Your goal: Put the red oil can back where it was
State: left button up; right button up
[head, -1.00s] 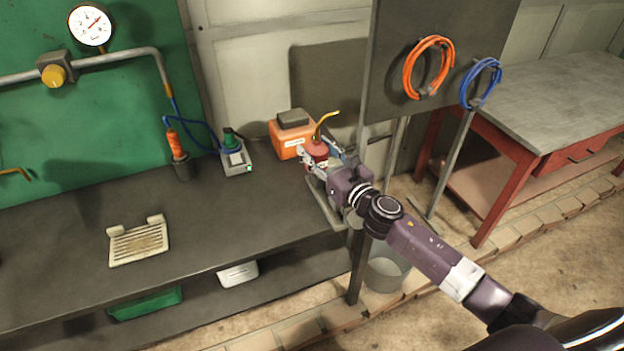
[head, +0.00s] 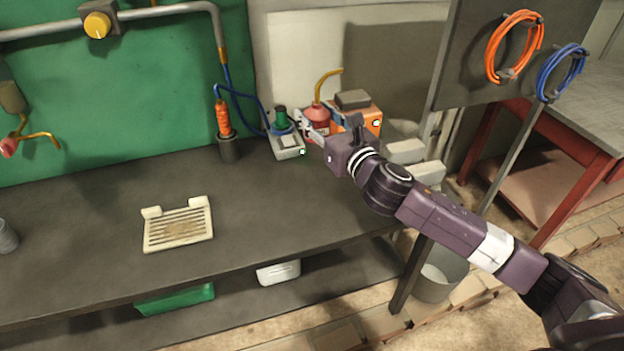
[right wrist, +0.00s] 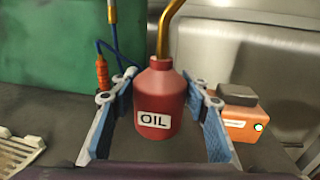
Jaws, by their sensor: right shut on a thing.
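The red oil can (head: 317,117) has a curved brass spout and stands out between the grey device and the orange box in the head view. In the right wrist view the can (right wrist: 160,98) is upright, its white OIL label facing me. My right gripper (head: 322,127) is shut on the can, with a blue-padded finger on either side of it. The gripper hides part of the can in the head view. I cannot tell whether its base touches the bench (head: 110,195). My left gripper is not in view.
A grey device (head: 289,148) with a green top is close left of the can. An orange box (head: 372,117) with a grey top is close right. A cream slatted tray (head: 178,230) lies on the bench, with clear bench around it. A dark panel with coiled hoses rises at right.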

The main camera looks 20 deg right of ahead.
notch_tip(320, 180, down, 12)
jog(key=shift+f+b, duration=0.1)
jog(key=shift+b, duration=0.85)
jog(key=shift+f+b, duration=0.45)
jog(key=shift+f, duration=1.65)
jog(key=shift+f, duration=0.1)
jog(key=shift+f, duration=0.15)
jog(key=o, duration=1.4)
